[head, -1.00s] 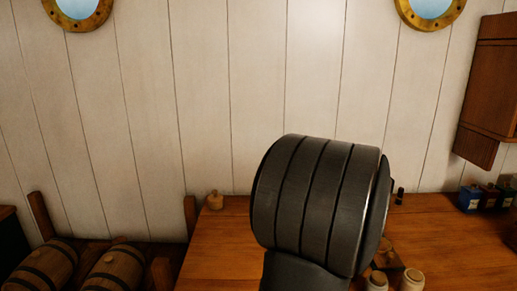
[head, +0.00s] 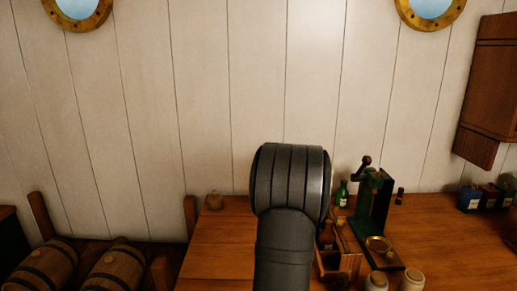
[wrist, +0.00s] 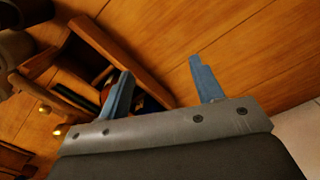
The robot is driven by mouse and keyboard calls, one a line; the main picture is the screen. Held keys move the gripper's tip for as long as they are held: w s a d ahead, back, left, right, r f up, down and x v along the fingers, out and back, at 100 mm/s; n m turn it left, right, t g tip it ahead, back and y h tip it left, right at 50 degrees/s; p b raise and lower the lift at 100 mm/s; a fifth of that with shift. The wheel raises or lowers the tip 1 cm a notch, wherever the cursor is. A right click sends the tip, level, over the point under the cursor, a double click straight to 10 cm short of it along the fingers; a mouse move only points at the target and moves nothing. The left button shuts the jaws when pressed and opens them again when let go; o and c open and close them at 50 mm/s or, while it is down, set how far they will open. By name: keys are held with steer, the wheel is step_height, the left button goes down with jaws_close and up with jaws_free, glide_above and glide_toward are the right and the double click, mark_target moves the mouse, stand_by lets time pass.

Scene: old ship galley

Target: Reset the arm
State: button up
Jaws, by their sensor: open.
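My gripper (wrist: 160,92) shows in the wrist view with its two blue fingers spread apart. It is open and nothing is held between the fingers. A wooden box (wrist: 120,60) lies beyond the left finger, with dark and coloured contents partly hidden by that finger. In the head view my arm stands up in front of the table and hides my gripper.
Barrels (head: 44,264) lie at the left.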

steer(key=w+a+f+n, duration=0.1)
steer(key=w+a, duration=0.2)
steer(key=w+a+f+n, duration=0.1)
steer(key=w+a+n, duration=0.1)
steer(key=a, duration=0.2)
steer(key=w+a+f+n, duration=0.2)
steer(key=w+a, duration=0.1)
steer(key=a, duration=0.1)
steer(key=shift+w+a, duration=0.2)
steer(key=shift+w, duration=0.1)
